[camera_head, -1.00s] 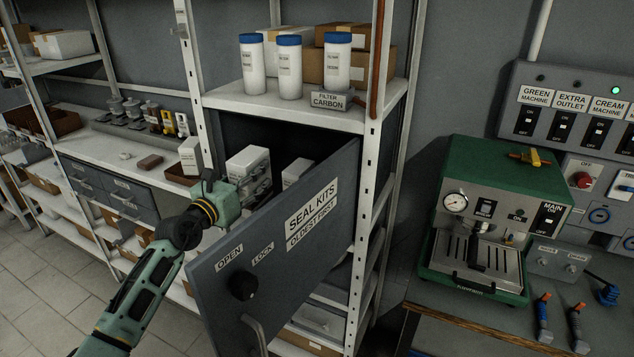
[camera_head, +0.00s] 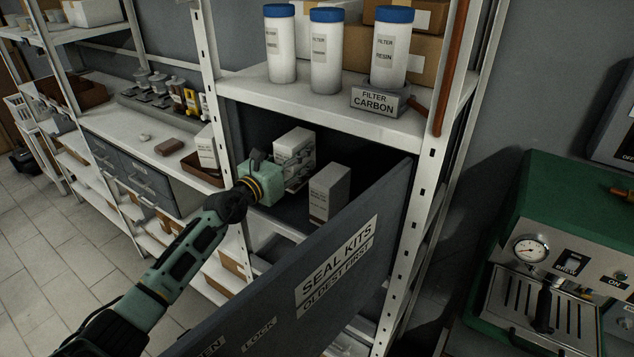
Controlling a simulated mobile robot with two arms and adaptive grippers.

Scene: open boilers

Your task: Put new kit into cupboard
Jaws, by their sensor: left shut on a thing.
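The cupboard's dark grey door (camera_head: 310,300), labelled SEAL KITS OLDEST FIRST, stands open toward me. My left gripper (camera_head: 282,182) reaches past the door into the cupboard opening. It is shut on a white kit box (camera_head: 294,146) with dark printing on its side. The fingertips are partly hidden, and I cannot tell whether this box touches the cupboard floor. A second white kit box (camera_head: 330,192) stands upright in the cupboard to the right of the held one, its lower part near the door's top edge. My right gripper is out of view.
White filter bottles (camera_head: 325,50) and a FILTER CARBON sign (camera_head: 380,100) stand on the shelf (camera_head: 300,98) above the opening. A rack post (camera_head: 420,190) bounds the right side. A green coffee machine (camera_head: 540,190) stands at the right. A small white box (camera_head: 207,147) sits left of the opening.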

